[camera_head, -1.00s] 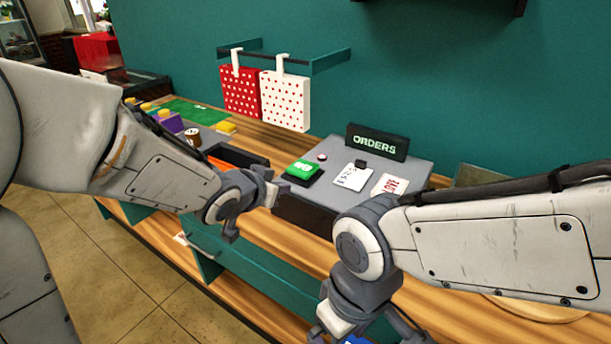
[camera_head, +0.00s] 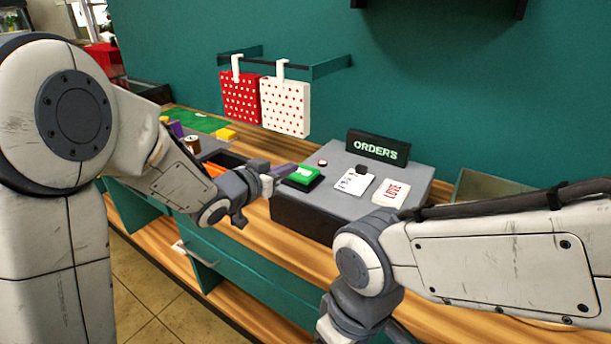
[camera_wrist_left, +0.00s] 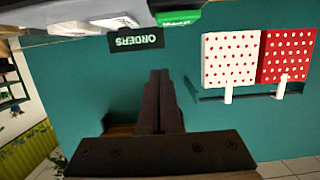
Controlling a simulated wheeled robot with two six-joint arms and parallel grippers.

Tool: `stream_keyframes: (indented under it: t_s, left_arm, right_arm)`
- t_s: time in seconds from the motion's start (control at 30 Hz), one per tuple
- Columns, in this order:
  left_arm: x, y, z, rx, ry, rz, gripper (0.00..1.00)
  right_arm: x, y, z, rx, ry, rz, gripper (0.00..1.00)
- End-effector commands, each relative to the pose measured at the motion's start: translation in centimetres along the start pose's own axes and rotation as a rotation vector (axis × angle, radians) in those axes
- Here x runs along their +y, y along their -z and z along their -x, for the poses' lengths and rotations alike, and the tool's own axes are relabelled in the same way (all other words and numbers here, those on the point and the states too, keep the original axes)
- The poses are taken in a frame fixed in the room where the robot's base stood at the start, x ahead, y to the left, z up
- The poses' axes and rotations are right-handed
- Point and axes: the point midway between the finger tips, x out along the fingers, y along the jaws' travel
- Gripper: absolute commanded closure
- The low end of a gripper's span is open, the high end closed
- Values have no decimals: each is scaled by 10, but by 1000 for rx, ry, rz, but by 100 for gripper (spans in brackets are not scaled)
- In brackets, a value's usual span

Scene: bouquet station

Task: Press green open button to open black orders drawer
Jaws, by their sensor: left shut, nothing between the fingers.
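The green open button (camera_head: 304,174) sits on a black base at the left of the grey orders box (camera_head: 340,162). The dark front (camera_head: 300,216) of the box faces me, with no drawer standing out. An ORDERS sign (camera_head: 377,147) stands at the back. My left gripper (camera_head: 288,169) is shut and empty, its fingertips very close to the button's left side; I cannot tell whether they touch. In the left wrist view, the picture is upside down and the green button (camera_wrist_left: 180,18) shows at the top, above the closed fingers. My right gripper (camera_head: 335,325) is mostly cut off at the bottom.
Two white cards lie on the box, one reading LOVE (camera_head: 391,193). Red and white dotted bags (camera_head: 285,106) hang on the green wall behind. A dark tray with orange contents (camera_head: 218,168) is left of the box. My right forearm covers the counter's right side.

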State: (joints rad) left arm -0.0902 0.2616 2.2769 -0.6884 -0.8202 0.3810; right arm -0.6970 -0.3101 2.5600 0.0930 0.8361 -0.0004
Motion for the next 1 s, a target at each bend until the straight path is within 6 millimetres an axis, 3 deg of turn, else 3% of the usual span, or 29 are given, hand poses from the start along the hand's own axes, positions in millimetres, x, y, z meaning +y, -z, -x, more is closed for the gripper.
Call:
stream_keyframes:
  t_s: [0.33, 0.4, 0.6, 1.0]
  left_arm:
    - [1, 1, -74, -3, -2, 1, 100]
    - [0, -14, -77, -8, 0, 3, 100]
    - [0, -34, -81, -3, 0, 0, 100]
    - [0, -39, -82, -1, 1, 0, 100]
  right_arm:
    - [-1, 1, 18, 0, 0, 0, 0]
    - [-1, 1, 18, 0, 0, 0, 0]
    - [-2, 1, 21, 0, 0, 0, 0]
    - [-2, 1, 21, 0, 0, 0, 0]
